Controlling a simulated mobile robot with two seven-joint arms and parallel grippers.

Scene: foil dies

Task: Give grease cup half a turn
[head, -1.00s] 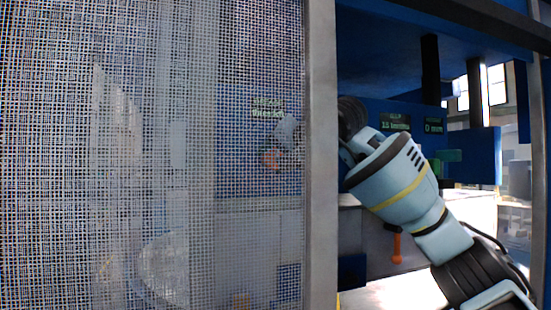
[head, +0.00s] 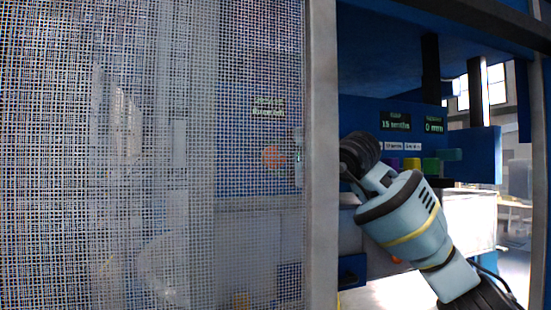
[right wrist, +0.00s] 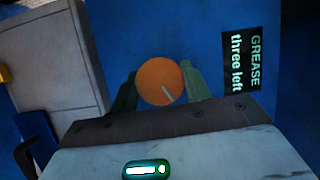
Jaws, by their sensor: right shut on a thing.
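The grease cup is an orange round knob with a pale line on its face. It sits in the middle of the right wrist view (right wrist: 156,79), on a blue panel, and shows dimly through the mesh in the head view (head: 273,156). My right gripper (right wrist: 161,84) is shut on the cup, one dark green finger on each side. The pale line points down and slightly right in the wrist view. A label (right wrist: 241,62) beside it reads "GREASE three left". My left gripper is not in view.
A mesh guard (head: 150,220) with a grey upright post (head: 321,150) stands in front of the cup; my right arm reaches around the post. To the right are small displays (head: 395,123) and coloured blocks (head: 411,164). A grey box (right wrist: 50,60) lies beside the cup.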

